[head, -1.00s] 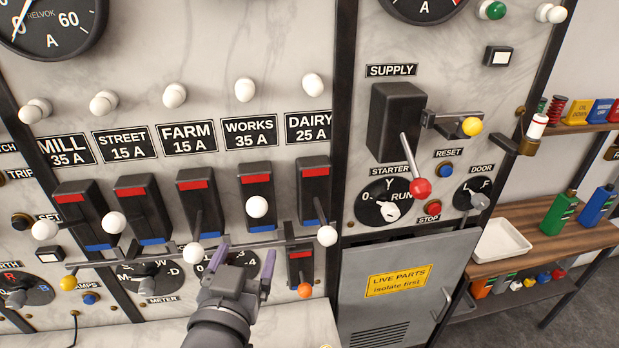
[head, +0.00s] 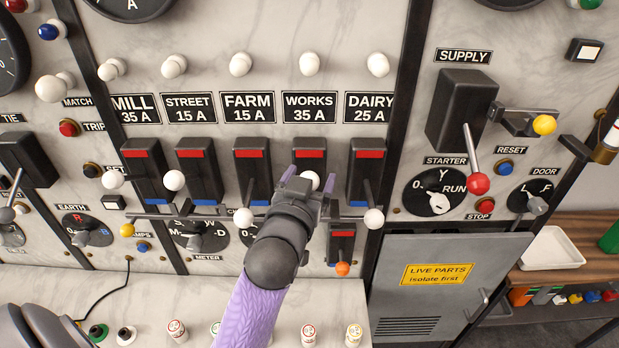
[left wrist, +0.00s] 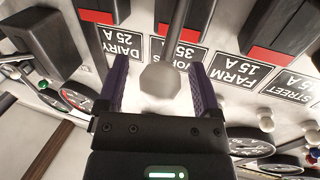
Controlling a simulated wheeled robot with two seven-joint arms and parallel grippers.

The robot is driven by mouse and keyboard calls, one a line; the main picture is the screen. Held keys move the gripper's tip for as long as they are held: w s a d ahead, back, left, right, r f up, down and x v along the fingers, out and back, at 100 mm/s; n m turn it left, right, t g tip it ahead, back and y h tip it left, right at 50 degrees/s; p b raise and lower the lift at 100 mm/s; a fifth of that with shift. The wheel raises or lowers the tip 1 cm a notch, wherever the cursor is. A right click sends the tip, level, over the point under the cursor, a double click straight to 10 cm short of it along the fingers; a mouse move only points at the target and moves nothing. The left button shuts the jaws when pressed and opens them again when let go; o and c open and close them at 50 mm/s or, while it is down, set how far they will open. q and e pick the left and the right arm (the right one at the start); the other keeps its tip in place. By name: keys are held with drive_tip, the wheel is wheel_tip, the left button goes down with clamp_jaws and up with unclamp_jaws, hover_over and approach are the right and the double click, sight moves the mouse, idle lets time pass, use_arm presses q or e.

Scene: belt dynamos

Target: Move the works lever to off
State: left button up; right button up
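The works lever (head: 309,180) is a white-knobbed lever on a black switch box with a red band above, under the "WORKS 35 A" label (head: 310,107). Its knob stands level with the mill and street knobs, higher than the farm and dairy knobs. My left gripper (head: 310,178) reaches it from below. In the left wrist view the lever's knob (left wrist: 160,82) sits between the two purple fingers of the left gripper (left wrist: 157,68), which are apart with a gap on each side. The lower part of the works switch is hidden behind my gripper. My right gripper is not in view.
The farm lever knob (head: 243,218) and dairy lever knob (head: 373,218) flank my gripper closely. A horizontal bar (head: 345,218) runs below the switches. A small orange-knobbed lever (head: 342,268) is at lower right. The supply lever (head: 478,183) stands farther right.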

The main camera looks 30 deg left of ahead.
use_arm(q)
clamp_jaws()
idle(0.3)
wheel_tip(320, 180, down, 6)
drive_tip(key=s+d+m+t+b, duration=0.1)
drive_tip(key=t+b, duration=0.5)
drive_tip(key=b, duration=1)
drive_tip(key=shift+s+f+m+t+y+b, duration=0.3)
drive_tip(key=shift+s+m+t, duration=0.15)
drive_tip(key=shift+m, duration=0.45)
drive_tip(key=shift+c, duration=1.6)
unclamp_jaws()
drive_tip(key=o, duration=0.4)
